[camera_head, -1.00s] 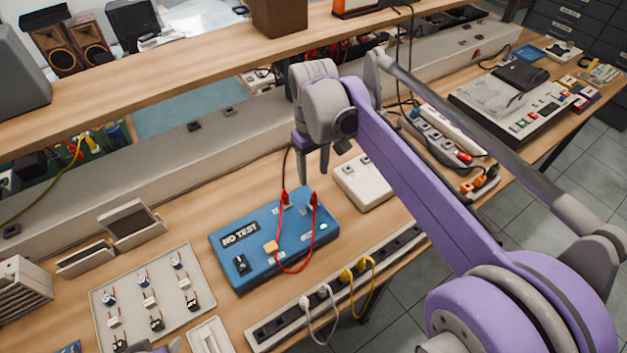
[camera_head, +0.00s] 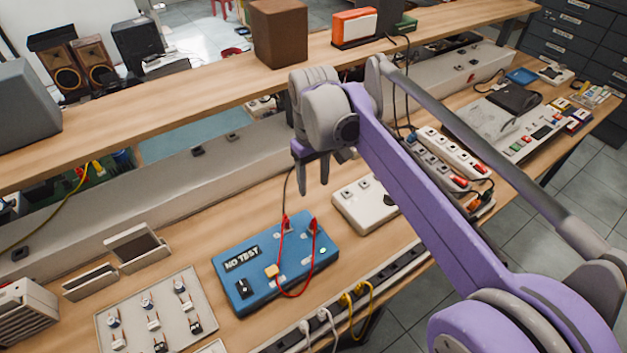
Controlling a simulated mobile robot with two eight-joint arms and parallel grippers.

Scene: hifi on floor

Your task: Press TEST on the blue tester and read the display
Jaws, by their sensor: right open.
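The blue tester (camera_head: 256,282) lies on the wooden workbench, with a dark display (camera_head: 242,258) that reads "NO TEST". An orange-yellow button (camera_head: 271,271) sits on its top face; any lettering on it is too small to read. Two red clips with a red lead (camera_head: 281,252) are attached to the tester. A dark rocker-like part (camera_head: 242,288) is at its lower left. My right gripper (camera_head: 314,178) hangs open and empty above and behind the tester, its fingers pointing down, apart from it. My left gripper is not in view.
A beige tray (camera_head: 172,330) of small components is left of the tester. A white box (camera_head: 364,204) stands to its right, partly behind my right arm. A power strip (camera_head: 385,275) with plugged cables runs along the front. A shelf (camera_head: 190,100) spans the back.

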